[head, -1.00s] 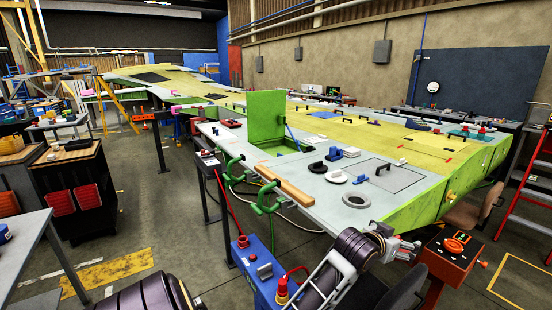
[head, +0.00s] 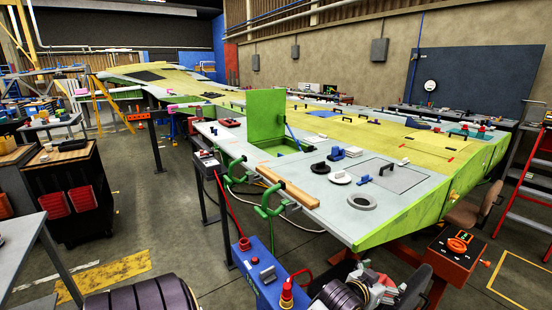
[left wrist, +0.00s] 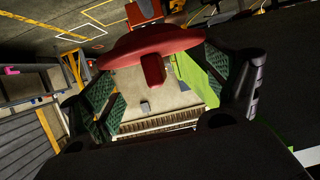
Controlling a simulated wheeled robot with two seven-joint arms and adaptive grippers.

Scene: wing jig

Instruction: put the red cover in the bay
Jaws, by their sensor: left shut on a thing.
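The red cover (left wrist: 150,45) is a round disc with a short knob (left wrist: 153,70) in the left wrist view. My left gripper (left wrist: 158,82) is shut on it, with a green-padded finger on either side. In the head view my left gripper (head: 384,288) is low at the bottom edge, in front of the wing's near corner. I cannot make out the cover there. The bay (head: 288,146) appears to be the opening in the wing top below a raised green lid (head: 266,115). Its inside is mostly hidden. My right gripper is not in view.
A red control box (head: 458,246) stands right.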

